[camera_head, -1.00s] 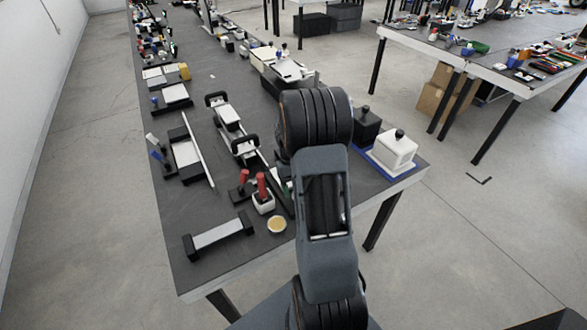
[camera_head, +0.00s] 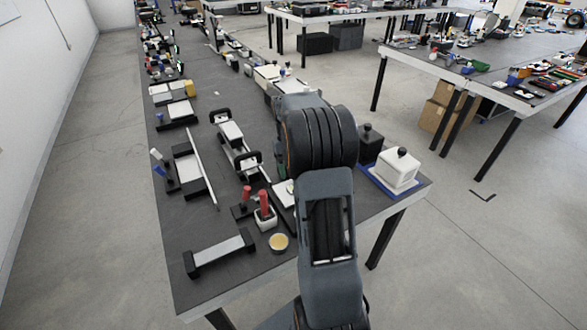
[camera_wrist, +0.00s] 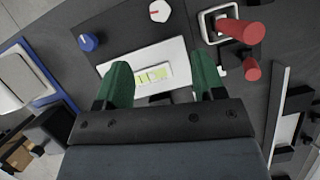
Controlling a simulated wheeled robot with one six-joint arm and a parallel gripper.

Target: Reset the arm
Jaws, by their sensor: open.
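My arm rises in the middle of the head view and hides part of the table behind it; my gripper cannot be made out there. In the wrist view my gripper (camera_wrist: 158,88) is open, with two green fingers apart and nothing held between them. Beyond and between the fingers lies a white plate (camera_wrist: 172,60) with small yellow-green marks. In the head view the dark table (camera_head: 215,215) runs from the front to the far left.
A white block with a black knob (camera_head: 397,168) stands on a blue tray at the table's right edge. Red-handled tools (camera_head: 264,203), a small yellow-topped dish (camera_head: 278,242) and a black-ended grey bar (camera_head: 218,252) are near the front. The right-hand floor is open.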

